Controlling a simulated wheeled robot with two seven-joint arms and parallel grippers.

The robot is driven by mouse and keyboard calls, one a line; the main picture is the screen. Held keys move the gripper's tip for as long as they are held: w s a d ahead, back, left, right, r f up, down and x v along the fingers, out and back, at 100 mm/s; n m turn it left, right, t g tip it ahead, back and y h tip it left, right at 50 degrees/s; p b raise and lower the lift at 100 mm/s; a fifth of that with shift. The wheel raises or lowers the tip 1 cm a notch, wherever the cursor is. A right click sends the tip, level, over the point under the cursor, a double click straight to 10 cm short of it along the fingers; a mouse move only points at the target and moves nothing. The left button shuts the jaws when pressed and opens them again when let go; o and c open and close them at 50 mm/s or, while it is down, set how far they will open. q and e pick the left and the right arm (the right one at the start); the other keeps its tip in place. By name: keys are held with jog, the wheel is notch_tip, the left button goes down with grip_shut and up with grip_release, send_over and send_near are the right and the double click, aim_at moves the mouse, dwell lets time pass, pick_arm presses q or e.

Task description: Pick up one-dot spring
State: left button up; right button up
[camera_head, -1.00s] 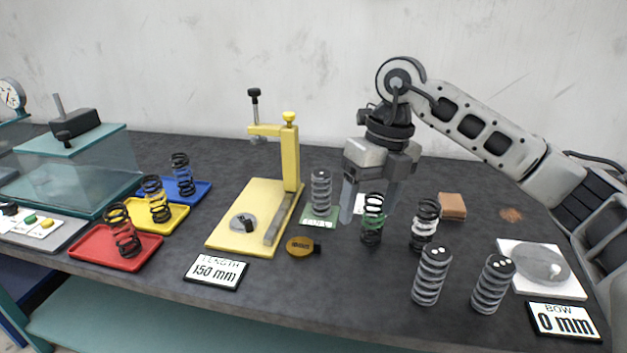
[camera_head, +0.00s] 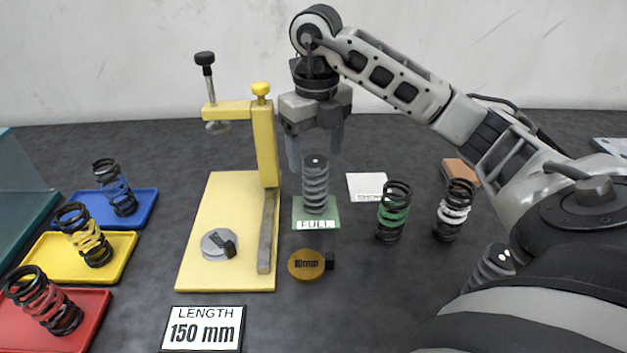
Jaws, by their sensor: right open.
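The one-dot spring (camera_head: 316,186) is a grey coil with a dark top that shows a single pale dot. It stands upright on a green card (camera_head: 332,219) just right of the yellow press stand. My right gripper (camera_head: 315,152) is open, pointing down, with its fingers spread on either side above the spring's top. It looks empty, and I cannot tell whether its fingertips are level with the top. My left gripper is not in view.
The yellow press stand (camera_head: 205,245) is close on the left. A brown round gauge (camera_head: 306,264) lies in front. Green-banded (camera_head: 393,212) and white-banded (camera_head: 455,210) springs stand to the right, with a white card (camera_head: 367,184) behind. Red, yellow and blue trays hold springs at left.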

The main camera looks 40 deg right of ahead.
aim_at(316, 182)
notch_tip(316, 182, down, 8)
jog(key=shift+s+a+r+p, duration=0.1)
jog(key=shift+p, duration=0.35)
jog(key=c, duration=1.2)
